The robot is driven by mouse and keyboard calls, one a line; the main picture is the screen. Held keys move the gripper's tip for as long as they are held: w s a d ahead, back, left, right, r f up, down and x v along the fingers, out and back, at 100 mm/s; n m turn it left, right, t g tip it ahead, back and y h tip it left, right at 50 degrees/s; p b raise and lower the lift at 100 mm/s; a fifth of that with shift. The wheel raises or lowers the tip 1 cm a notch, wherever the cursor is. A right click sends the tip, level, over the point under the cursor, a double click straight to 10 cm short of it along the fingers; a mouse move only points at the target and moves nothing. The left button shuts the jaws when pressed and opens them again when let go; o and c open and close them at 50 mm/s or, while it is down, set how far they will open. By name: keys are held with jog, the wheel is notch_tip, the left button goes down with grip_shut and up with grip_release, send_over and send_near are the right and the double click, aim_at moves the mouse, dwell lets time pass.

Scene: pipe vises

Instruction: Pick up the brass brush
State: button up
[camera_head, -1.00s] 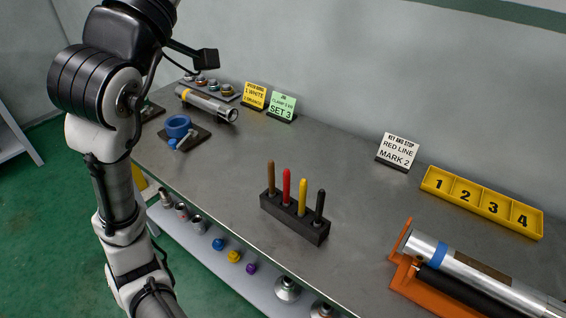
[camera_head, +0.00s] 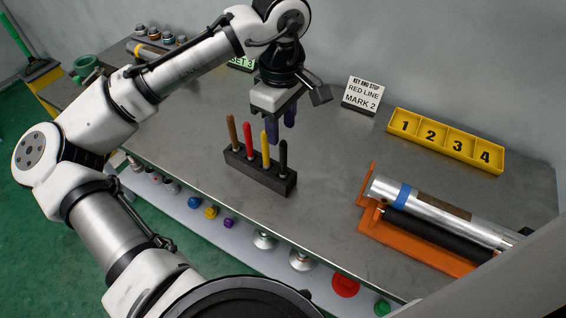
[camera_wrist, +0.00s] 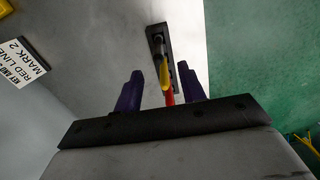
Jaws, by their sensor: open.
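A black rack (camera_head: 262,175) on the bench holds several upright handled tools: a brown handle (camera_head: 232,132), a red handle (camera_head: 248,140), a yellow handle (camera_head: 265,148) and a black handle (camera_head: 283,158). I cannot tell from the handles which one is the brass brush; their lower ends are hidden in the rack. My gripper (camera_head: 281,132) points down above the rack, its dark purple fingers apart and empty. In the wrist view the yellow handle (camera_wrist: 163,72) and red handle (camera_wrist: 169,97) show between the fingers. The brown handle is hidden there.
A yellow numbered tray (camera_head: 445,140) and a white sign (camera_head: 362,95) stand behind to the right. An orange vise (camera_head: 425,245) holds a metal pipe (camera_head: 475,228) at the right. Bare bench lies between rack and vise. A lower shelf (camera_head: 240,243) carries several small parts.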

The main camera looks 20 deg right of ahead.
aim_at(284, 141)
notch_tip(284, 141, down, 8)
jog(key=shift+s+d+r+p, duration=0.1)
jog(key=shift+d+r+p, duration=0.05)
jog(key=shift+p, duration=0.5)
grip_shut()
